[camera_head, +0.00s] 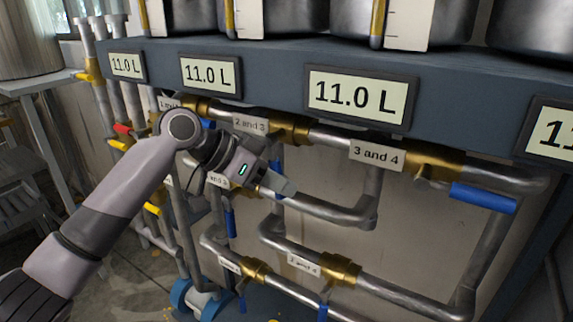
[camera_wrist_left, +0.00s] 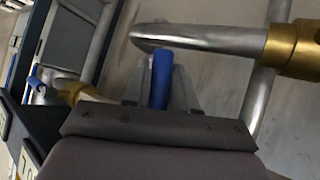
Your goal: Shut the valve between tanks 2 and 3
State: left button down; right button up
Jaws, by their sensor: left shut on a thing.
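The "2 and 3" label (camera_head: 250,124) hangs on the upper pipe under the tank shelf. The brass valve (camera_head: 291,128) sits on that pipe, just right of the label. Its blue handle (camera_head: 276,160) points down from the valve, across the pipe, partly hidden by my left gripper (camera_head: 279,186). In the left wrist view, the blue handle (camera_wrist_left: 162,78) stands between the two fingers of my left gripper (camera_wrist_left: 160,88), which is shut on it. My right gripper is in neither view.
The "3 and 4" valve (camera_head: 434,161) is to the right, its blue handle (camera_head: 483,197) lying along the pipe. Lower pipes carry more brass valves (camera_head: 340,269) with blue handles. Displays reading 11.0 L (camera_head: 360,97) line the shelf. A grey table (camera_head: 45,83) stands at left.

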pick_arm(q)
jog(key=shift+w+a+m+t+y+p, duration=0.45)
jog(key=shift+a+y+p, duration=0.3)
jog(key=shift+p, duration=0.3)
jog(key=c, duration=1)
grip_release()
jog(key=b+v, duration=0.1)
jog(key=v, duration=0.6)
